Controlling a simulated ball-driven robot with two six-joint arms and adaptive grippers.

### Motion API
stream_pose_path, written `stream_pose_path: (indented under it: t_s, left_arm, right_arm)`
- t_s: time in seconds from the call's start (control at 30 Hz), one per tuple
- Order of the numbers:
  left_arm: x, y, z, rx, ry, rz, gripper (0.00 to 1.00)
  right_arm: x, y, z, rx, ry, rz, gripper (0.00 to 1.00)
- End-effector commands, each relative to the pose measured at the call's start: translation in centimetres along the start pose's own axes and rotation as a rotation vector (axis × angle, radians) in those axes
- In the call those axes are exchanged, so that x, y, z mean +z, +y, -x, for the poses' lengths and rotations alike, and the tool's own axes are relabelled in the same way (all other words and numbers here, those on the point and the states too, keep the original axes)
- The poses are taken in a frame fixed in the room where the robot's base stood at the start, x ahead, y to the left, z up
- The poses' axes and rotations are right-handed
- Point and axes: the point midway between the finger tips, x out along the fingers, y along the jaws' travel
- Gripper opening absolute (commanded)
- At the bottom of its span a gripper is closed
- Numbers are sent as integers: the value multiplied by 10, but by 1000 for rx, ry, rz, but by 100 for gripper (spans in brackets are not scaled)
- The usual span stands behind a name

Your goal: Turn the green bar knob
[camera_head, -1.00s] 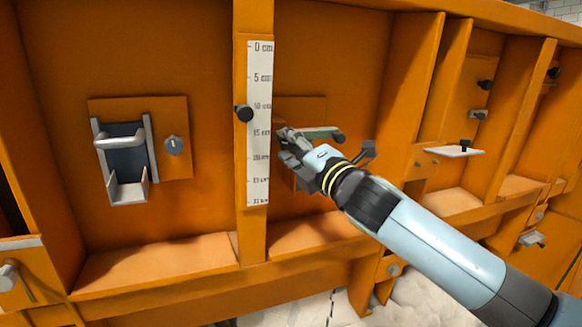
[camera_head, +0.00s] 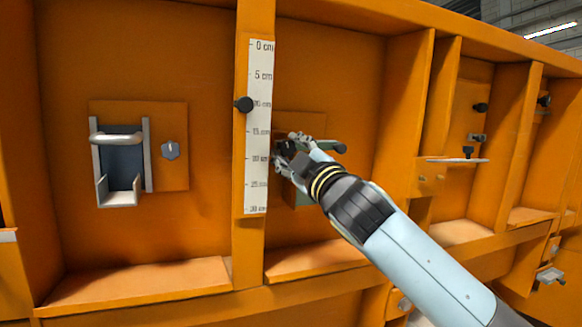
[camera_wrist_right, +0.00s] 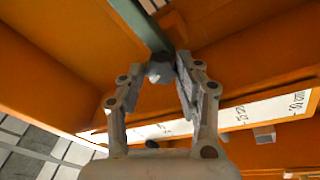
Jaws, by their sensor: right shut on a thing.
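The green bar knob (camera_head: 327,146) sits on an orange panel just right of the ruler strip. In the right wrist view the green bar (camera_wrist_right: 140,25) runs from the top edge down to between the fingertips (camera_wrist_right: 165,72), where a grey end piece shows. My left gripper is not in view.
A white ruler strip (camera_head: 258,125) with a black knob (camera_head: 244,104) is on the upright left of my gripper. A grey chute (camera_head: 122,165) and small grey knob (camera_head: 169,150) are further left.

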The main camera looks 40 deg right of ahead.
Motion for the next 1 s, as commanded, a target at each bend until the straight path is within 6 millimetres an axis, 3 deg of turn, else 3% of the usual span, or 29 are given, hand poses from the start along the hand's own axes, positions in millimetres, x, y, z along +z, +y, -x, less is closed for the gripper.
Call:
stream_pose_path:
  t_s: [0.03,0.4,0.97,1.0]
  left_arm:
    - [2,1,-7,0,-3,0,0]
    - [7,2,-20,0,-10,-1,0]
    - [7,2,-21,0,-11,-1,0]
    - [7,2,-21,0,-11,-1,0]
  right_arm:
    - [5,-8,2,-4,-12,-34,1]
    - [4,-7,2,24,-33,-201,1]
    - [3,-6,2,29,-36,-233,1]
    - [3,-6,2,29,-36,-233,34]
